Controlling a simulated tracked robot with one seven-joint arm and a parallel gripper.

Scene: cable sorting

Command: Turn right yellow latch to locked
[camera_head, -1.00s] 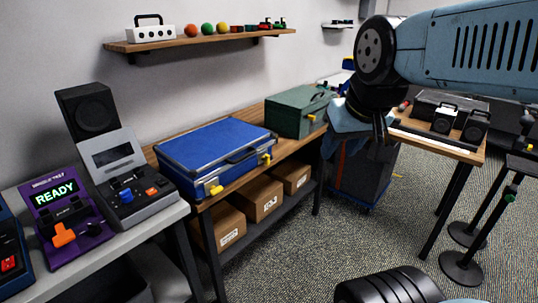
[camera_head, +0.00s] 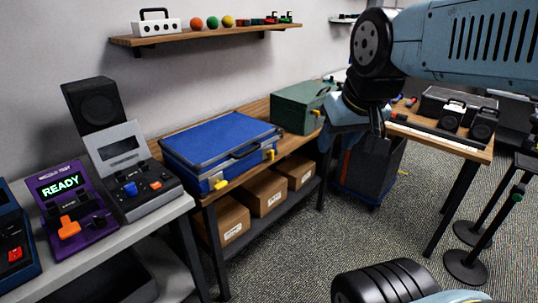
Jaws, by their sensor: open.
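A closed blue case (camera_head: 222,140) with silver edges lies on the wooden bench. Two yellow latches are on its front side: the left yellow latch (camera_head: 220,185) near the front left corner and the right yellow latch (camera_head: 270,154) near the right end. A dark handle lies between them. The latches are too small to tell their exact positions. My gripper (camera_head: 382,133) hangs below my arm, to the right of the case and well apart from it. It holds nothing that I can see; its fingers are dark and partly hidden by my wrist.
A green case (camera_head: 300,107) with a yellow latch stands behind the blue case. Cardboard boxes (camera_head: 265,193) sit on the lower shelf. A grey table (camera_head: 160,222) with a purple "READY" device (camera_head: 70,215) is at left. A dark bin (camera_head: 370,170) stands beyond the bench. Carpet in front is clear.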

